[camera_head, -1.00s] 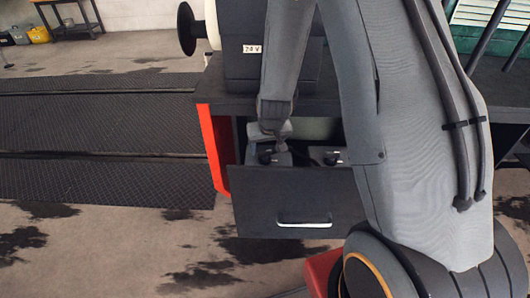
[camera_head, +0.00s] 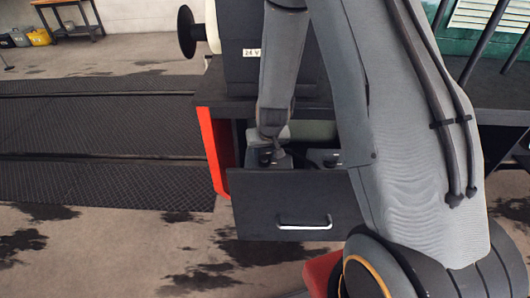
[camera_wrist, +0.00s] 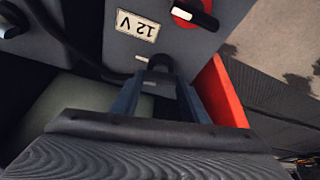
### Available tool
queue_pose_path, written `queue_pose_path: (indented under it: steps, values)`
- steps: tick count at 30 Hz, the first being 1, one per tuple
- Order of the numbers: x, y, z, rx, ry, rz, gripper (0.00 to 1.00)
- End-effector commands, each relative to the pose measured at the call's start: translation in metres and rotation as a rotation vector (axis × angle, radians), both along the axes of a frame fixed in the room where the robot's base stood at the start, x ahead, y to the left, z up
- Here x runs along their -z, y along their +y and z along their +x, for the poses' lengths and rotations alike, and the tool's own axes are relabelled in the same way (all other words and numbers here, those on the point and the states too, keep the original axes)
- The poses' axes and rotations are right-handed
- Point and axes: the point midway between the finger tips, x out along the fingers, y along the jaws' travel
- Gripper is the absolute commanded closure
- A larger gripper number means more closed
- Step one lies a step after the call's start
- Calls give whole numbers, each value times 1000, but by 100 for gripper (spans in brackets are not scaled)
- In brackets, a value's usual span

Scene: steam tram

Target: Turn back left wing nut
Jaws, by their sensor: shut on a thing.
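My gripper (camera_head: 270,141) reaches down into the open drawer (camera_head: 295,205), over the left battery box (camera_head: 284,163). In the wrist view the two fingers of my gripper (camera_wrist: 160,80) close around a small dark part, the left wing nut (camera_wrist: 160,63). It sits at the edge of a dark grey box (camera_wrist: 155,52) labelled 12 V, upside down in this view. The nut is partly hidden by the fingers, and its angle cannot be told. In the head view my arm hides the nut.
A second box (camera_head: 325,158) stands to the right in the drawer. A red switch with a black lever (camera_wrist: 195,14) is near the 12 V label. The red panel edge (camera_head: 213,150) is close on the left. A dark cable (camera_wrist: 60,35) runs nearby in the wrist view.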

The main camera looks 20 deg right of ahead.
Motion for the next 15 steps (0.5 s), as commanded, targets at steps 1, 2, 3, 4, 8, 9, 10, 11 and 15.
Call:
queue_pose_path:
  steps: [1, 2, 3, 4, 8, 9, 10, 11, 15]
  values:
    - [-3, 1, -1, 10, 1, 1, 82]
    - [-3, 1, -1, 18, 2, 2, 82]
    - [-4, 1, -1, 27, 1, 2, 82]
    - [-4, 1, -1, 36, 1, 2, 82]
    - [-4, 1, 0, 72, 0, 2, 82]
    - [-5, 1, 0, 84, -1, 2, 82]
    - [-5, 1, 0, 92, -1, 1, 82]
    - [-4, 1, 0, 101, 0, 1, 82]
    - [-5, 2, 0, 144, -2, 0, 82]
